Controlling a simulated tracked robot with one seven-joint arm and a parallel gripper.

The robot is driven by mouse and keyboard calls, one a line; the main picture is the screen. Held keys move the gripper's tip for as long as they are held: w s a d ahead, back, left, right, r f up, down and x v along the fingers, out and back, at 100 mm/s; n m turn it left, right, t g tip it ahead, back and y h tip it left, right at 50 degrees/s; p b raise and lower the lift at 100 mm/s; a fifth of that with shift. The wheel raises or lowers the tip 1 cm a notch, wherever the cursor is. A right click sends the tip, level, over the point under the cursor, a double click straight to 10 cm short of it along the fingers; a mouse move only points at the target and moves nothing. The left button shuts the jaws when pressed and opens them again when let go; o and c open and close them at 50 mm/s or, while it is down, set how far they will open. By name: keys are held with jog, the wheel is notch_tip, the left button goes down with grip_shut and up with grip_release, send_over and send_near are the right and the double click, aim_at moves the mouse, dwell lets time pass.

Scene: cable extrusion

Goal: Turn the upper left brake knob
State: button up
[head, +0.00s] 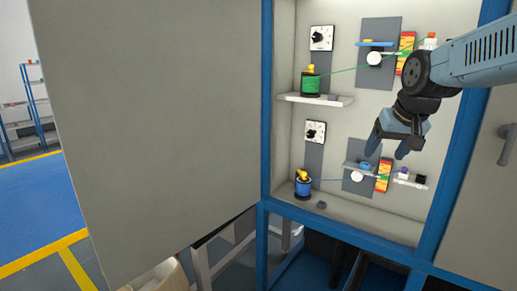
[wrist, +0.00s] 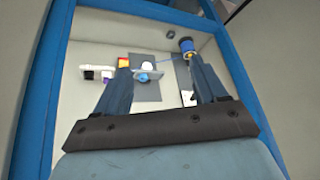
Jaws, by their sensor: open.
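The upper left brake knob (head: 318,37) is a black knob on a square white dial plate, high on the cabinet's back wall in the head view. A similar lower knob (head: 315,132) sits below it. My gripper (head: 387,151) is open and empty, in front of the lower right part of the cabinet. It is to the right of and well below the upper knob, and apart from it. In the wrist view my open fingers (wrist: 156,62) frame the lower row's parts, seen upside down. I cannot make out the upper knob there.
A green spool (head: 310,83) stands on a shelf (head: 330,99) below the upper knob, its green thread running right to a white wheel (head: 374,58). A blue spool (head: 303,186) stands lower. A large grey panel (head: 150,120) and blue frame post (head: 267,100) bound the left side.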

jog(key=s+a+f, duration=0.2)
jog(key=s+a, duration=0.1)
jog(key=s, duration=0.4)
jog(key=s+a+f+n, duration=0.1)
jog(key=s+a, duration=0.3)
jog(key=s, duration=0.4)
jog(key=shift+s+f, duration=0.2)
jog(key=shift+f, duration=0.35)
jog(key=shift+c, duration=0.2)
dwell(1.6)
